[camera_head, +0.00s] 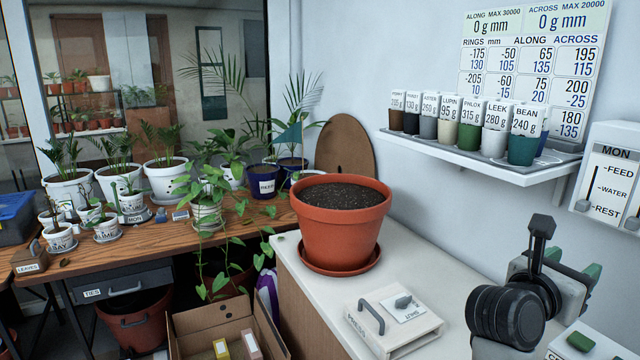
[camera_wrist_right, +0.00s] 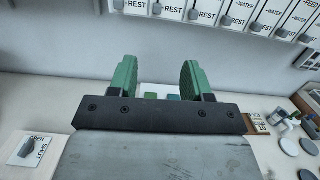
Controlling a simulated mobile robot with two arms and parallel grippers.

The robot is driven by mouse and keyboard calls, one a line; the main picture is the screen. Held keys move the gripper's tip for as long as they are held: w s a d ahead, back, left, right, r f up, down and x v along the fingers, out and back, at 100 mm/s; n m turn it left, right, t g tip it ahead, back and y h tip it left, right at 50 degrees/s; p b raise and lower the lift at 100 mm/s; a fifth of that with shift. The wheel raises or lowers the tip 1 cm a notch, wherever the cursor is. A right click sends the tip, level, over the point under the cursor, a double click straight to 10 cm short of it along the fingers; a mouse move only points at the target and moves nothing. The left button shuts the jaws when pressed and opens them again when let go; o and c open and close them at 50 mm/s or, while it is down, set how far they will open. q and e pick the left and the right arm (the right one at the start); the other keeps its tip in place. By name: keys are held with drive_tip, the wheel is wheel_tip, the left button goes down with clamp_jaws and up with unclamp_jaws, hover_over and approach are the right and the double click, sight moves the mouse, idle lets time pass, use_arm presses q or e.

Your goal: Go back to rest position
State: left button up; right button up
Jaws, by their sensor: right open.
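My right gripper (camera_head: 588,305) is at the lower right of the head view, above the white counter, its green fingers partly cut off or hidden by my wrist. In the right wrist view the two green fingers of the gripper (camera_wrist_right: 157,80) stand wide apart with nothing between them. The gripper is open and empty. My left gripper is not in view.
A terracotta pot (camera_head: 340,225) of soil stands on the white counter (camera_head: 300,268), left of my right arm. A shelf (camera_head: 480,158) holds several labelled cups. A slider panel (camera_head: 612,170) hangs right. Potted plants fill the wooden table (camera_head: 150,240).

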drive_tip(key=s+a+f+n+t+y, duration=0.1)
drive_tip(key=a+n+t+y, duration=0.7)
drive_tip(key=n, duration=0.7)
drive_tip(key=s+a+f+n+t+y, duration=0.15)
drive_tip(key=a+n+t+y, duration=0.45)
drive_tip(key=n+t, duration=0.7)
drive_tip(key=s+a+f+n+g+y, duration=0.2)
drive_tip(key=a+f+n+g+y, duration=0.25)
drive_tip(key=f+n+g, duration=0.35)
drive_tip(key=s+a+f+n+g+y, duration=0.25)
drive_tip(key=f+n+g+y, duration=0.35)
drive_tip(key=f+n, duration=0.3)
drive_tip(key=s+d+f+n+g+h, duration=0.35)
drive_tip(key=s+f+g, duration=0.25)
drive_tip(key=s+f, duration=0.25)
drive_tip(key=s+d+f+n+g+h, duration=0.2)
drive_tip(key=s+f+g+h, duration=0.2)
drive_tip(key=s+f+g, duration=0.4)
wheel_tip(320, 180, down, 26)
drive_tip(key=s, duration=0.2)
drive_tip(key=s+d+f, duration=0.3)
drive_tip(key=s+f, duration=1.2)
drive_tip(key=s, duration=0.1)
drive_tip(key=shift+g, duration=0.3)
drive_tip(key=shift+c, duration=0.6)
drive_tip(key=shift+s, duration=0.1)
